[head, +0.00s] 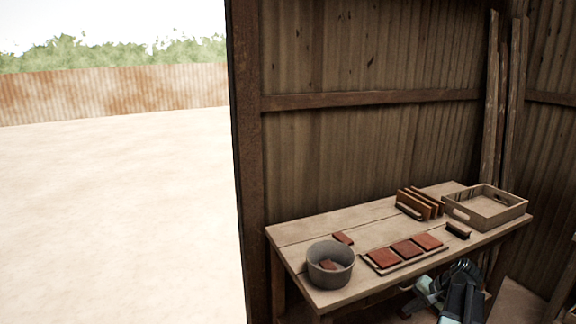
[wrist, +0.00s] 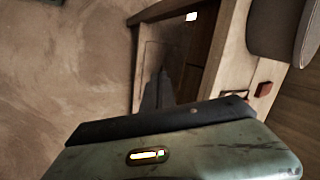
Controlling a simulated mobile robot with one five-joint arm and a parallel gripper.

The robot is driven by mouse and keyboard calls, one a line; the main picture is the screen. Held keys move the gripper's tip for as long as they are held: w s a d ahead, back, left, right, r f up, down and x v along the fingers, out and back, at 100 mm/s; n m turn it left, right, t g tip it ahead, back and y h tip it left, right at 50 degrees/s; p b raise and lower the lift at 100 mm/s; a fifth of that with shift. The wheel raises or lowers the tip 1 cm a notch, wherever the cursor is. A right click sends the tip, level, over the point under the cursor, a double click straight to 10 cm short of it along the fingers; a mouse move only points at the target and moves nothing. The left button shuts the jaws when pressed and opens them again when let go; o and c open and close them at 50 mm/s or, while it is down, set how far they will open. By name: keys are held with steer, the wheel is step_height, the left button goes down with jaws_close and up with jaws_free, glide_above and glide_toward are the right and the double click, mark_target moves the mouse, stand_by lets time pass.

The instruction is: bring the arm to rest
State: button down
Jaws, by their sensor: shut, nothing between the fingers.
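My gripper (wrist: 162,78) shows in the wrist view as a dark, narrow pair of fingers. They are shut together with nothing between them. In the head view my folded arm is low at the right, in front of the wooden bench (head: 345,222) and below its top. I cannot make out the fingertips there. The gripper appears clear of the things on the bench.
The bench holds a grey round tub (head: 330,264) with a red piece in it, a rack of red tiles (head: 382,258), a dark brush-like block (head: 458,231), upright wooden boards (head: 411,208) and a wooden crate (head: 497,213). Open sandy ground lies left.

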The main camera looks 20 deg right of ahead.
steer(key=w+a+n+g+p, duration=0.1)
steer(key=w+a+n+g, duration=0.15)
steer(key=a, duration=0.85)
steer(key=w+a+n+g+p, duration=0.1)
steer(key=w+a+n, duration=0.25)
steer(key=a, duration=0.65)
steer(key=s+a+n+g+h+p, duration=0.1)
steer(key=a+n, duration=0.2)
steer(key=a, duration=0.7)
steer(key=s+a+r+n+g+h, duration=0.1)
steer(key=a+n, duration=0.1)
steer(key=a, duration=0.9)
steer(key=shift+a+n+h+p, duration=0.3)
steer(key=shift+n+h+p, duration=0.1)
